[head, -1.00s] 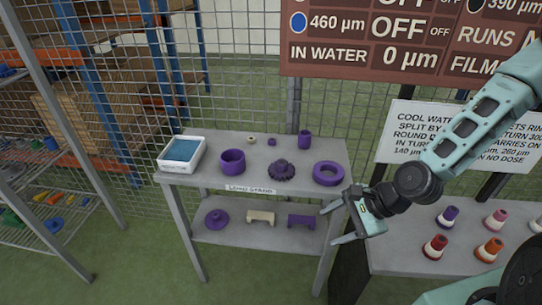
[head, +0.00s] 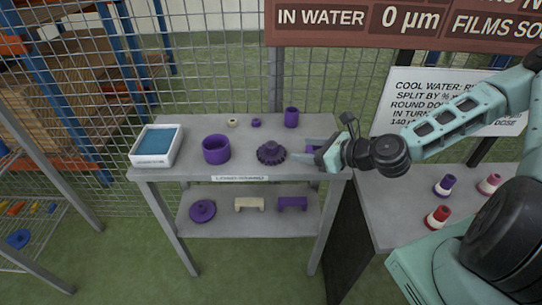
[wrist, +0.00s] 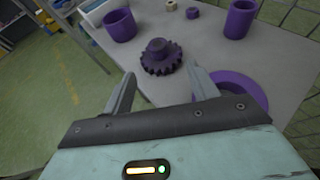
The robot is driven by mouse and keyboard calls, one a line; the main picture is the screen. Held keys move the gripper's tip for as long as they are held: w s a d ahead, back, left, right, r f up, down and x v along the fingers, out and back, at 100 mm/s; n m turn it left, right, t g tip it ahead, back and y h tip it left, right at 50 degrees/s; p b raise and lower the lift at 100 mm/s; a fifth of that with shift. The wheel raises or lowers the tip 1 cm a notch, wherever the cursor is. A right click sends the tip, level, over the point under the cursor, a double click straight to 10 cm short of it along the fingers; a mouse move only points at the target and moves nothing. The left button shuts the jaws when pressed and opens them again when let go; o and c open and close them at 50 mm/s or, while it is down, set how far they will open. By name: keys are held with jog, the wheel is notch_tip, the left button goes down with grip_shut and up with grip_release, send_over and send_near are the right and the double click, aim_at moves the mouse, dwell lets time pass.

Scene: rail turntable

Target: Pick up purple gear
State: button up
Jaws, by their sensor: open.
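The purple gear (head: 271,153), dark and toothed with a raised hub, lies on the top shelf of the grey stand (head: 190,171) near its front edge. It also shows in the wrist view (wrist: 160,57), ahead of my fingers. My gripper (head: 306,157) is just right of the gear, over the purple ring, with its fingers pointing left. In the wrist view my gripper (wrist: 163,88) has its two fingers spread, with the gear beyond the gap between them and nothing held. The gear is apart from both fingers.
A purple ring (wrist: 240,90) lies beside the right finger. A purple cup (head: 216,149), a purple cylinder (head: 291,117), two small rings and a white tray (head: 155,146) share the shelf. A wire fence stands behind; a lower shelf (head: 240,222) holds other parts.

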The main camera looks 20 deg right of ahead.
aim_at(274, 146)
jog(key=x, duration=0.6)
jog(key=shift+w+a+f+p, duration=0.15)
jog(key=shift+w+a+p, duration=0.1)
jog(key=shift+p, duration=0.1)
jog(key=p+x, duration=0.1)
jog(key=x, duration=0.3)
jog(key=shift+a, duration=0.25)
jog(key=shift+w+a+f, duration=0.25)
jog(key=shift+w+f, duration=0.05)
jog(key=shift+w, duration=0.2)
jog(key=shift+r, duration=0.1)
grip_shut()
